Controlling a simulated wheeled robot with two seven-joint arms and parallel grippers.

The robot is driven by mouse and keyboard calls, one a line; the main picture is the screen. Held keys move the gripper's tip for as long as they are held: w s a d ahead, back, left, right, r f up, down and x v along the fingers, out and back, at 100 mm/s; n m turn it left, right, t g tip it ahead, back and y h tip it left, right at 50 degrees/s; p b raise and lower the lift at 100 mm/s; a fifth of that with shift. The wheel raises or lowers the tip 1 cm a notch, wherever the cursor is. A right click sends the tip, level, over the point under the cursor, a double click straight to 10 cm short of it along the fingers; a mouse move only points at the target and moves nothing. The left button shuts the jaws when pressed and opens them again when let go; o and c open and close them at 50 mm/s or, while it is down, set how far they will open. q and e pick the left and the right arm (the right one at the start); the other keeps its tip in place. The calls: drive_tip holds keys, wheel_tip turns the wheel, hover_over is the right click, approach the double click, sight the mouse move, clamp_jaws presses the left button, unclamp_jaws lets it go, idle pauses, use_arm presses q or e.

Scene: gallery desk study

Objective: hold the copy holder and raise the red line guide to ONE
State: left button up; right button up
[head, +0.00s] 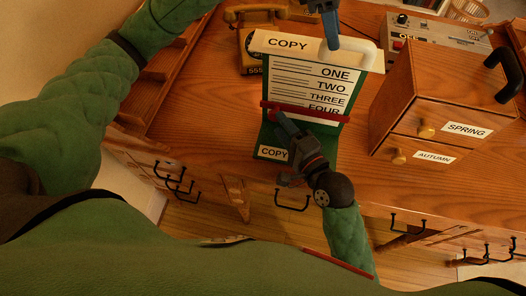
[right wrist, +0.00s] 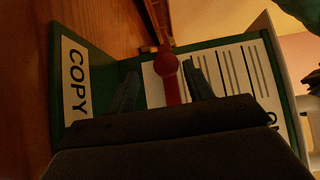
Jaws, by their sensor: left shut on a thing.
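The green copy holder (head: 269,137) stands on the desk with a white top marked COPY and a sheet listing ONE, TWO, THREE and FOUR. The red line guide (head: 335,119) crosses the sheet at the lower edge of FOUR. My left gripper (head: 332,45) is shut on the white handle (head: 367,56) at the holder's top. My right gripper (head: 280,120) is at the guide's left part. In the right wrist view, its fingers (right wrist: 162,88) stand apart on either side of the guide's round red knob (right wrist: 167,65), with gaps visible on both sides.
A wooden drawer box (head: 398,108) marked SPRING and AUTUMN stands right of the holder. A yellow telephone (head: 247,45) is behind it to the left. A grey control box (head: 440,35) is at the back right. Bare desk lies left of the holder.

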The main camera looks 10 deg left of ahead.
drive_tip(key=v, duration=0.7)
drive_tip(key=shift+s+d, duration=0.3)
drive_tip(key=s+a+f+n+g, duration=0.2)
drive_tip(key=s+a+f+n, duration=0.1)
drive_tip(key=s+f+n, duration=0.2)
drive_tip(key=s+a+f+n+g+h, duration=0.1)
drive_tip(key=s+a+f+n+g, duration=0.1)
drive_tip(key=s+f, duration=0.4)
drive_tip(key=shift+s+a+n, duration=0.25)
drive_tip(key=shift+a+n, duration=0.6)
drive_tip(key=shift+n, duration=0.55)
drive_tip(key=shift+a, duration=0.1)
